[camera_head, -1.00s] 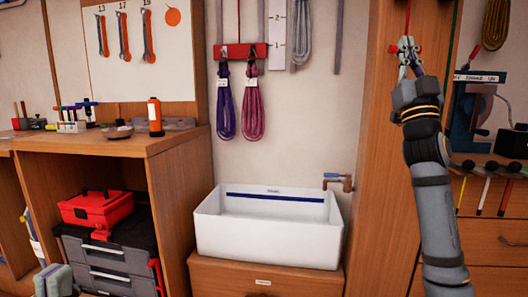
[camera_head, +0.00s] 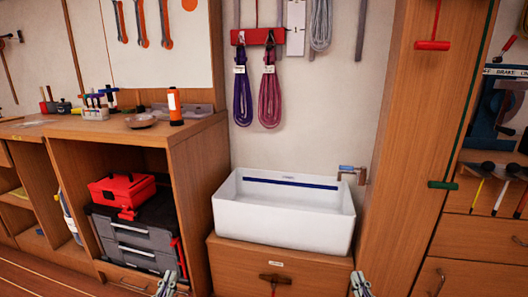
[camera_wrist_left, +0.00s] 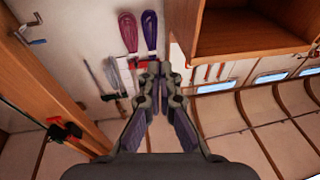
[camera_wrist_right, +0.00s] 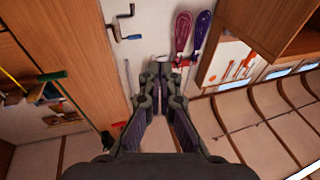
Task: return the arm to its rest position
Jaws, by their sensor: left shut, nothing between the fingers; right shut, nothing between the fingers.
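My left gripper (camera_head: 166,284) shows at the bottom edge of the head view, in front of the cabinet with the toolboxes. Its fingers are together and empty in the left wrist view (camera_wrist_left: 158,72). My right gripper (camera_head: 360,285) shows at the bottom edge, right of the drawer under the white basin. Its fingers are also together and empty in the right wrist view (camera_wrist_right: 158,72). Both grippers are apart from the things around them, and most of both arms is out of the head view.
A white basin (camera_head: 283,219) stands on a drawer unit. Purple (camera_head: 243,98) and pink (camera_head: 270,98) coiled lines hang from a red rack (camera_head: 262,36). A red T-handle (camera_head: 433,45) and a green one (camera_head: 443,185) hang at the wooden post. Toolboxes fill the left cabinet.

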